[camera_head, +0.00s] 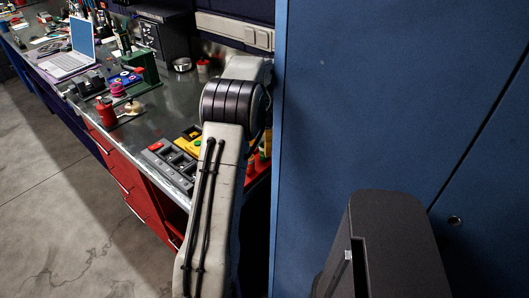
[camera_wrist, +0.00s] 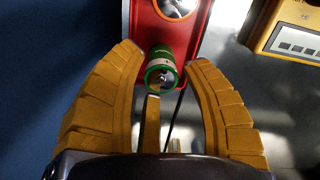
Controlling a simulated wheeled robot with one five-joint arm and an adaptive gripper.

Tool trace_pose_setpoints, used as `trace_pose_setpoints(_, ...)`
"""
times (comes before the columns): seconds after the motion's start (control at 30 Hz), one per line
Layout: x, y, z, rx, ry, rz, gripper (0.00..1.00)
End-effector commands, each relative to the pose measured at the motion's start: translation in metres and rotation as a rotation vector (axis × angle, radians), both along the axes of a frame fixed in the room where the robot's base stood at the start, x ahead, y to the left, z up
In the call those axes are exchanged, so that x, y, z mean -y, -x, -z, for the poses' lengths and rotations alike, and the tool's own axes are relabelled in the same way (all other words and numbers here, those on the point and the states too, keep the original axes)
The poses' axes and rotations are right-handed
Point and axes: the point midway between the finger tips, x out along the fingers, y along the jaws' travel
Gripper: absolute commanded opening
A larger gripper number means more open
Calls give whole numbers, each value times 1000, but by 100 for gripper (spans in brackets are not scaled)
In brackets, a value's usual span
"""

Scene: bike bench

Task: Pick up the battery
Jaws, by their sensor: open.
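A green cylinder with a pale band and a metal end, which looks like the battery (camera_wrist: 160,76), shows in the wrist view over a red holder (camera_wrist: 192,35). My gripper (camera_wrist: 166,60) is open, with its yellow fingers spread. Two fingertips lie to the left and right of the battery, and a third finger is just below it in the picture. I cannot tell whether any finger touches it. In the head view my arm hides the gripper, and I cannot make out the battery there.
A tall blue cabinet (camera_head: 360,110) stands close to the right of my arm. The metal workbench (camera_head: 170,110) runs away to the left, with a laptop (camera_head: 72,58), a grey box with dark compartments (camera_head: 165,160) and a red bottle (camera_head: 106,113). A yellow case (camera_wrist: 290,30) lies at the wrist view's upper right.

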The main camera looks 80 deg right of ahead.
Motion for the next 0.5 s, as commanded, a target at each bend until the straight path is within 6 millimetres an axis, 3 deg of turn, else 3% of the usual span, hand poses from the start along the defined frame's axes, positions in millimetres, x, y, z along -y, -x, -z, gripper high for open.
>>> trace_pose_setpoints(0.2, 0, 0, 18, 0, 0, -1, 44)
trace_pose_setpoints(0.5, 0, 0, 21, 0, 1, -1, 44)
